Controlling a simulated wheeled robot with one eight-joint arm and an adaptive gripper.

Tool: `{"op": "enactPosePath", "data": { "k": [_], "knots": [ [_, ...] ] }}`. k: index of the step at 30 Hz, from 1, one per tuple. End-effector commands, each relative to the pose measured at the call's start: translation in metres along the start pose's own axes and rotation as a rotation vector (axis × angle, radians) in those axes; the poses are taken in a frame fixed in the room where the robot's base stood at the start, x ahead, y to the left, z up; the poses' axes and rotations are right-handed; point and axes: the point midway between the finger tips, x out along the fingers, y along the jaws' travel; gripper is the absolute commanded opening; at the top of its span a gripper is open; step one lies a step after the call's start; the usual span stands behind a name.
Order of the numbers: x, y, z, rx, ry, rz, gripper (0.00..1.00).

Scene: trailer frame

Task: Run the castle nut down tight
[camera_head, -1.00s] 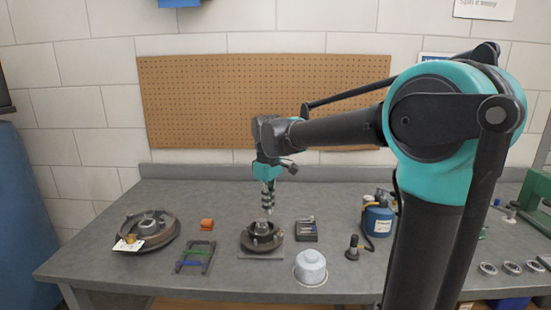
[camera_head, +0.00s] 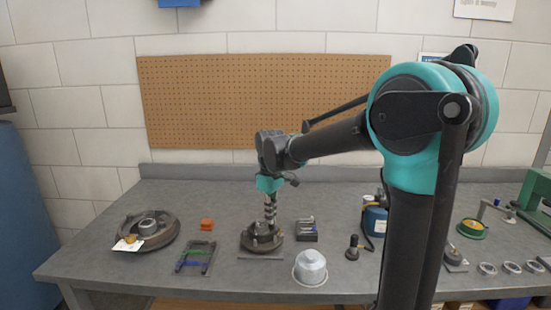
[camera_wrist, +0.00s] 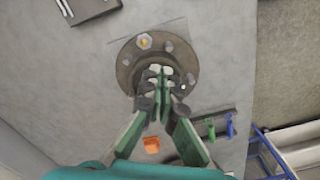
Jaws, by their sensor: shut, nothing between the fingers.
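The dark round hub (camera_head: 254,246) stands on a flat plate on the bench, and its flange also shows in the wrist view (camera_wrist: 125,68). A silver hex piece with a yellowish centre (camera_wrist: 144,41) sits on the hub's far side in the wrist view. I cannot tell whether it is the castle nut. My gripper (camera_head: 268,230) points down at the hub, its fingertips over the hub's middle. In the wrist view my gripper (camera_wrist: 160,78) has its fingers together, with no nut visible between them. The fingers hide part of the hub's centre.
A brake drum (camera_head: 165,238) lies left, with a rack (camera_head: 195,256) and orange block (camera_head: 207,224) between. A silver cap (camera_head: 310,268) is in front right; a dark tray (camera_head: 306,231) and blue bottle (camera_head: 375,219) stand right. Bare bench surrounds the hub.

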Motion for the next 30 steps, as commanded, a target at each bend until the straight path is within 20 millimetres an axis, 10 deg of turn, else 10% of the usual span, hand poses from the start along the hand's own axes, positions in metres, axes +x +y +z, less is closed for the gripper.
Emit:
{"op": "enactPosePath", "data": {
  "k": [30],
  "knots": [
    [0.015, 0.0, -0.003, 0.0, 0.0, 0.0, 0.0]
  ]
}}
